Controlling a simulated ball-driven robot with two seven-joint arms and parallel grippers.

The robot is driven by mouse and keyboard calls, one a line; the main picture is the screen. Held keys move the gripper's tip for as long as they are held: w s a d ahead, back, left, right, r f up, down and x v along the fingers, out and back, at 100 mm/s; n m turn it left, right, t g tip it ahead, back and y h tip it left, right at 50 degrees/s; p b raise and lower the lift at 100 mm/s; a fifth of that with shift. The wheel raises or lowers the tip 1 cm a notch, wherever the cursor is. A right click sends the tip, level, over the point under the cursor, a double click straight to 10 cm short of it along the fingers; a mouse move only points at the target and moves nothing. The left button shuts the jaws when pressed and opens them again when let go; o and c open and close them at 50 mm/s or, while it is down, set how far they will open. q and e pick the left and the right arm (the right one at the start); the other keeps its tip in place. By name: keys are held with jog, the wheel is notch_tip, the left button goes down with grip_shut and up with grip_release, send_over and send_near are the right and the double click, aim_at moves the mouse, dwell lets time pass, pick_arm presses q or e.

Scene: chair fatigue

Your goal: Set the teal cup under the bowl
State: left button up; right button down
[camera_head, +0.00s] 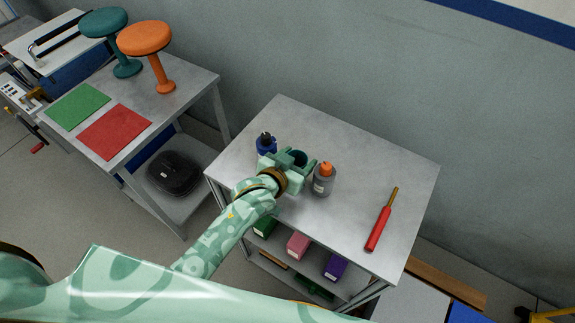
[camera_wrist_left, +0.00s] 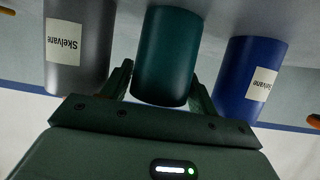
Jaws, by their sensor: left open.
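The teal cup (camera_head: 299,156) stands on the grey table (camera_head: 345,140), partly hidden by my left gripper (camera_head: 293,164). In the left wrist view the teal cup (camera_wrist_left: 167,55) is between the two open fingers of the left gripper (camera_wrist_left: 163,88), with one finger on each side. I cannot tell whether the fingers touch it. No bowl shows in either view. My right gripper is not in view.
A red-handled tool (camera_head: 378,229) lies to the right. Boxes (camera_head: 298,245) sit on the shelf below. The table's back right is clear.

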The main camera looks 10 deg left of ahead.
pick_arm(q)
jog(key=p+v, duration=0.2)
jog(key=v, duration=0.8)
jog(key=shift+s+r, duration=0.15)
jog(key=shift+c, duration=0.9)
jog(key=shift+m+t, duration=0.4)
jog(key=shift+m, duration=0.1)
jog(key=r, duration=0.1)
jog(key=w+r+p, duration=0.1)
jog(key=r, duration=0.1)
jog(key=w+r+p, duration=0.1)
jog(key=r, duration=0.1)
jog(key=shift+w+a+r, duration=0.2)
jog(key=c, duration=0.5)
jog(key=w+d+r+m+g+h+p, duration=0.1)
jog(key=d+r+m+g+h+p, duration=0.3)
jog(key=r+m+p, duration=0.55)
jog(key=s+a+f+n+g+y+b, duration=0.1)
jog(key=s+a+f+n+g+y, duration=0.15)
jog(key=s+a+f+n, duration=0.35)
jog(key=shift+n+y, duration=0.35)
jog(key=shift+b+x, duration=1.5)
jog(key=shift+x, duration=6.4)
